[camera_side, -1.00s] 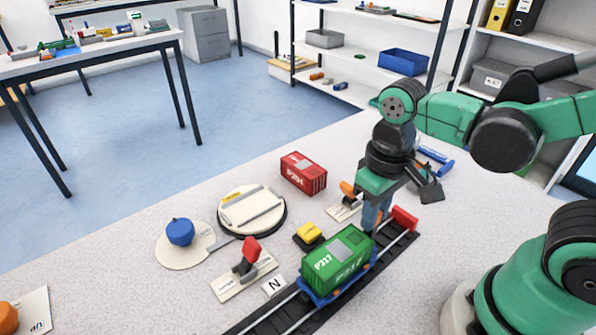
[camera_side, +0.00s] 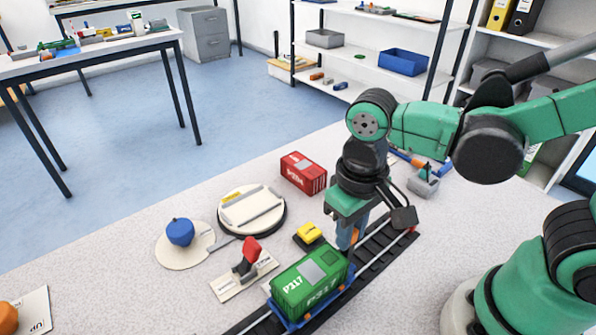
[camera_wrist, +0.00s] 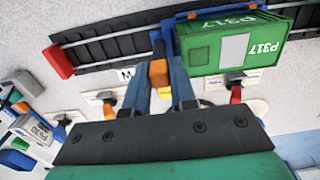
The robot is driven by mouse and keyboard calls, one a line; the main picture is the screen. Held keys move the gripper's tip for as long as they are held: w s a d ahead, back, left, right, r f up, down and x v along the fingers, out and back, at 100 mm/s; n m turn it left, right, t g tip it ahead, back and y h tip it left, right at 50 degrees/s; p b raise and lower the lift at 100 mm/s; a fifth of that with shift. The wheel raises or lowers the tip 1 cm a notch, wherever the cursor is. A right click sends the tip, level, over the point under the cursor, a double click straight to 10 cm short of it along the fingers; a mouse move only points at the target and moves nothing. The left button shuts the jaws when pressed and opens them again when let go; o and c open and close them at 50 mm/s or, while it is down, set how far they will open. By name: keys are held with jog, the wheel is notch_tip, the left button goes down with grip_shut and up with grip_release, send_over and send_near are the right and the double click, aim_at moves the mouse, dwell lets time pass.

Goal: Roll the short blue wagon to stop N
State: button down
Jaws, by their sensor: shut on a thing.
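The short blue wagon (camera_side: 278,316) stands on the dark track and carries a green P317 container (camera_side: 308,284). In the wrist view the wagon (camera_wrist: 172,40) shows as a blue edge beside the container (camera_wrist: 230,42). My gripper (camera_side: 349,243) is at the wagon's right end in the side view. In the wrist view my gripper (camera_wrist: 158,76) is shut on an orange handle (camera_wrist: 158,72), which appears to belong to the wagon. The stop plate (camera_wrist: 125,74) lies beside the track in the wrist view, partly covered by a finger. The wagon and container hide the N plate in the side view.
The track (camera_side: 385,245) is empty to the right of the wagon. A red end block (camera_wrist: 58,62) closes one end. Beside the track are a red-handled lever (camera_side: 250,248), a yellow block (camera_side: 309,233), a round turntable (camera_side: 252,208) and a red container (camera_side: 303,173).

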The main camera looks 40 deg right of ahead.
jog(key=shift+a, duration=1.4)
jog(key=c, duration=0.6)
grip_release()
jog(key=shift+c, duration=0.2)
jog(key=shift+r, duration=0.1)
jog(key=shift+r, duration=3.4)
jog(key=w+d+t, duration=0.2)
jog(key=d+t, duration=0.1)
jog(key=d, duration=0.2)
jog(key=w+d+f+t, duration=0.1)
jog(key=w+d+t, duration=0.2)
jog(key=d, duration=0.3)
jog(key=shift+f+t, duration=0.25)
jog(key=shift+t, duration=0.35)
